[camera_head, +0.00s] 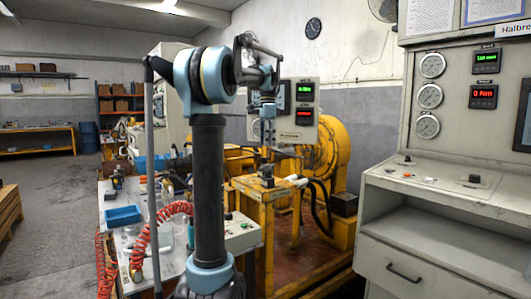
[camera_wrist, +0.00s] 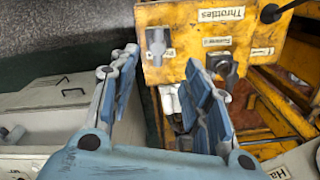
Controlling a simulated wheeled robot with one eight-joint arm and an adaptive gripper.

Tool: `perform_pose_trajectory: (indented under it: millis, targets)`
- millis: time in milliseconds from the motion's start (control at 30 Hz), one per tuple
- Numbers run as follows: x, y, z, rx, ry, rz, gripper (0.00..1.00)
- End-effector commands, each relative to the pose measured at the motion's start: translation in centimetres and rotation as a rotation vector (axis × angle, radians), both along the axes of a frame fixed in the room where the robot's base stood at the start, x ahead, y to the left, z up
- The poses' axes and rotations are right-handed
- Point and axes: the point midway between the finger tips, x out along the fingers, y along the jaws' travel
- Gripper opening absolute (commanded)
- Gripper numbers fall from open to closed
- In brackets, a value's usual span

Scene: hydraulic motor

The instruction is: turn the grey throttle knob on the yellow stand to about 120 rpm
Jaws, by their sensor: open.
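The yellow stand (camera_head: 283,235) is right of my arm in the head view. Its top, labelled "Throttles" (camera_wrist: 221,15), shows in the wrist view. A light grey T-shaped knob (camera_wrist: 157,42) sits on it, beyond and between my fingertips. A darker grey knob (camera_wrist: 226,72) sits just right of my right finger. I cannot tell for certain which one the task names. My gripper (camera_wrist: 161,60) is open and empty, with its fingers apart on either side of the view. In the head view my gripper (camera_head: 267,150) points down above the stand.
A black ball-topped lever (camera_wrist: 269,13) is at the stand's far right. The control cabinet (camera_head: 440,180) on the right has a green display (camera_head: 486,58) and a red one reading 0 (camera_head: 483,92). A white box (camera_head: 240,232) and a red coiled hose (camera_head: 145,240) are near my arm.

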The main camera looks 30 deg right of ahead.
Motion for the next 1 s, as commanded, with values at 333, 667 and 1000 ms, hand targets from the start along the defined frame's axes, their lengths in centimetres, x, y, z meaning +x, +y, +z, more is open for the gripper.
perform_pose_trajectory:
  millis: [333, 667, 1000]
  targets:
    - [0.0, 0.0, 1.5, 0.0, 0.0, 0.0, 0.44]
    - [0.0, 0.0, 2.4, 0.0, 0.0, 0.07, 0.45]
    - [-0.2, -0.2, 6.8, 0.001, 0.0, 0.433, 0.45]
